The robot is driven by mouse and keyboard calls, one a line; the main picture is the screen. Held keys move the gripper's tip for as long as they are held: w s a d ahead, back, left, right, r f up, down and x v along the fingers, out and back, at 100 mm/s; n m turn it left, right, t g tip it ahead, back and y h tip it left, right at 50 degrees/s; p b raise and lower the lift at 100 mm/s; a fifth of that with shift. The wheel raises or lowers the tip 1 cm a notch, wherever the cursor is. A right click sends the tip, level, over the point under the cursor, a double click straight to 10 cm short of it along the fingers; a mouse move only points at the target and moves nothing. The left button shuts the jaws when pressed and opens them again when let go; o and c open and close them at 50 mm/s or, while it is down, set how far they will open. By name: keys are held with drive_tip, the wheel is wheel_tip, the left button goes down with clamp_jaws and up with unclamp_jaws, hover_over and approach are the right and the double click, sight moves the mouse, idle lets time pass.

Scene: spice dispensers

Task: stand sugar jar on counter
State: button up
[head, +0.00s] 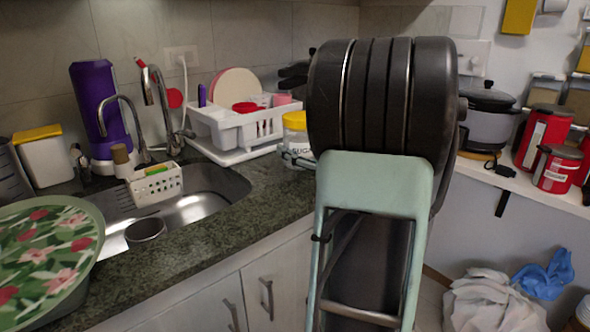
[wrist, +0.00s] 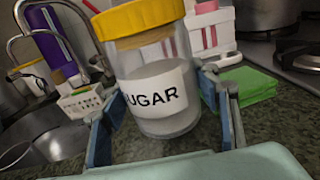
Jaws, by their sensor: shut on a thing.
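The sugar jar (wrist: 152,85) is clear, with a yellow lid and a white "SUGAR" label, and is part full of white contents. My gripper (wrist: 160,92) is shut on it, one finger on each side of its body. The jar looks tilted in the wrist view. In the head view the jar (head: 296,136) shows beside the dish rack, over the dark stone counter (head: 215,238). My arm hides its right and lower parts there. I cannot tell whether its base touches the counter.
A white dish rack (head: 228,125) stands behind the jar. The sink (head: 200,190), with its faucet (head: 155,100), is to the left. A green stack (wrist: 246,85) lies right of the jar in the wrist view, near the stove (wrist: 290,60).

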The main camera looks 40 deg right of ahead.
drive_tip(key=shift+w+f, duration=0.55)
drive_tip(key=f, duration=0.1)
drive_tip(key=f+b, duration=0.1)
drive_tip(key=f, duration=0.1)
drive_tip(key=shift+w+a+f, duration=0.1)
drive_tip(key=shift+w+f, duration=0.15)
drive_tip(key=o, duration=1.8)
drive_tip(key=shift+f, duration=0.15)
drive_tip(key=shift+r, duration=0.2)
drive_tip(key=s+p, duration=0.1)
drive_tip(key=s, duration=1.1)
